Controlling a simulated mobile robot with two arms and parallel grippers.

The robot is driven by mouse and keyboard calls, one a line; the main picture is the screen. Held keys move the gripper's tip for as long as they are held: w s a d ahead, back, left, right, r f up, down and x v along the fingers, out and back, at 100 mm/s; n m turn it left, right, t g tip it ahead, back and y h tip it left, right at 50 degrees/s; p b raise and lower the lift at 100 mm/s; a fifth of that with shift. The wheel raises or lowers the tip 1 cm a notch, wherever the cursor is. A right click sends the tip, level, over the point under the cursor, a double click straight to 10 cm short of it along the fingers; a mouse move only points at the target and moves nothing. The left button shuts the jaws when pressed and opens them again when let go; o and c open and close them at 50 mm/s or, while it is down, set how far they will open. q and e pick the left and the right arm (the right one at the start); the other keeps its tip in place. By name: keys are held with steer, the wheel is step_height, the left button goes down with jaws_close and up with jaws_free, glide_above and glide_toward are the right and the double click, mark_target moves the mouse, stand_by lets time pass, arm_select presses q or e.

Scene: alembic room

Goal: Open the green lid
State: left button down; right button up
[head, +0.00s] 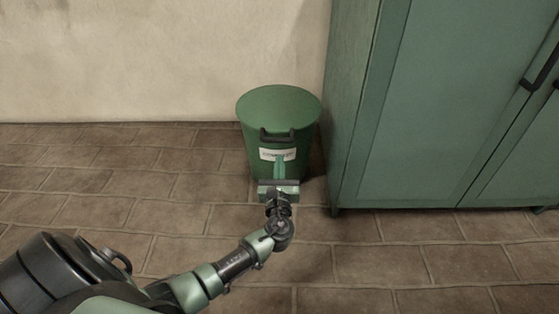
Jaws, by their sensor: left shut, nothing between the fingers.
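A green bin (262,152) stands upright on the tiled floor against the wall. Its round green lid (279,101) lies flat and closed on top. A dark handle (277,136) is at the lid's front edge, above a white label (272,154) on the bin's front. My left gripper (279,163) is in front of the bin, pointing towards it and below the handle. Its fingers are shut and empty, and overlap the label's lower part in the view. I cannot tell whether they touch the bin. My right gripper is not in view.
A tall green cabinet (440,110) with dark handles (541,69) stands close to the bin's right side. A plain beige wall (130,60) is behind. The brown tiled floor (110,190) is clear to the left and in front.

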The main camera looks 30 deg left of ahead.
arm_select(q)
steer(key=r, duration=0.4)
steer(key=shift+w+a, duration=0.15)
steer(key=shift+w, duration=0.1)
